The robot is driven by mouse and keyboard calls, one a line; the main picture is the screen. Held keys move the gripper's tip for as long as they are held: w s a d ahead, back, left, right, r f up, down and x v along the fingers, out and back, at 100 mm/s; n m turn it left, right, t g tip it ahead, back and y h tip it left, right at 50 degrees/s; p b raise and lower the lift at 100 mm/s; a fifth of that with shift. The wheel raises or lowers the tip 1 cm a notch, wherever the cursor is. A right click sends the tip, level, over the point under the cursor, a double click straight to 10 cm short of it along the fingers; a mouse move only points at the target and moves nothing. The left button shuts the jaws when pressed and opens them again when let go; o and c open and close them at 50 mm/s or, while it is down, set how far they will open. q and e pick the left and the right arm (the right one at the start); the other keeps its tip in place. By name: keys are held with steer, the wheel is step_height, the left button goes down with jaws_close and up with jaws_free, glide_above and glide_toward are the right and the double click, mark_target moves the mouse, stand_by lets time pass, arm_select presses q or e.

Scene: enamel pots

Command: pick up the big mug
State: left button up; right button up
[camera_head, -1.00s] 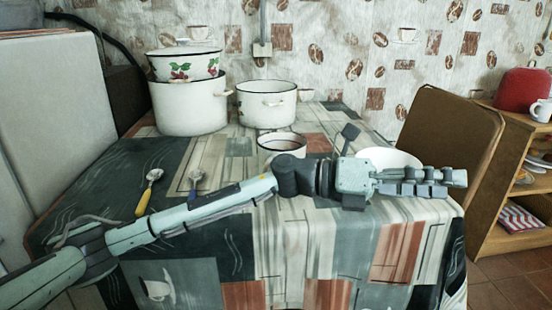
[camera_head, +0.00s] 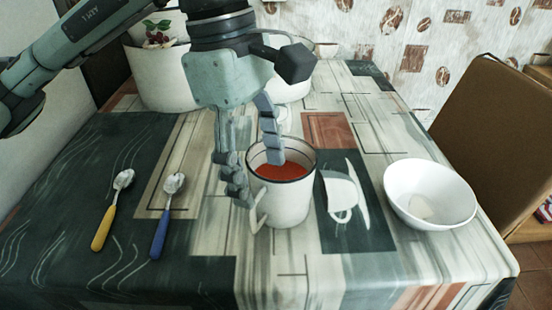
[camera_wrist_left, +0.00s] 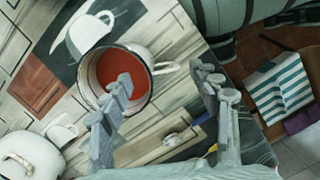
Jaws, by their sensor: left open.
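The big mug is a white enamel mug (camera_head: 290,205) with a dark rim and a red inside. It stands upright on the table, its handle at its left front in the head view. It also shows in the wrist view (camera_wrist_left: 146,106), its handle towards the right. My left gripper (camera_head: 256,178) comes down from above at the mug's left side, fingers apart. One finger overlaps the mug's opening in both views; the other is outside, left of the rim in the head view. I cannot tell whether either touches the mug. My right gripper is not in view.
A white bowl (camera_head: 430,192) stands right of the mug. Two spoons, with yellow (camera_head: 103,228) and blue (camera_head: 160,235) handles, lie at the left. Large white pots (camera_head: 160,78) stand behind, partly hidden by my arm. The patterned cloth in front of the mug is clear.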

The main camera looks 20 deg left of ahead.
mark_target(261, 224)
arm_select(q)
steer(key=shift+a+f+y, duration=0.3)
steer(key=shift+a+f, duration=0.05)
steer(key=shift+f, duration=0.4)
steer(key=f, duration=0.7)
steer(key=shift+s+d, duration=0.15)
steer(key=shift+s, duration=0.05)
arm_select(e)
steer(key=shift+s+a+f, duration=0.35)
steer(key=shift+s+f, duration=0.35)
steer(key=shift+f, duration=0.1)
arm_select(q)
steer(key=shift+c, duration=0.5)
steer(key=shift+r, duration=0.15)
jaws_close()
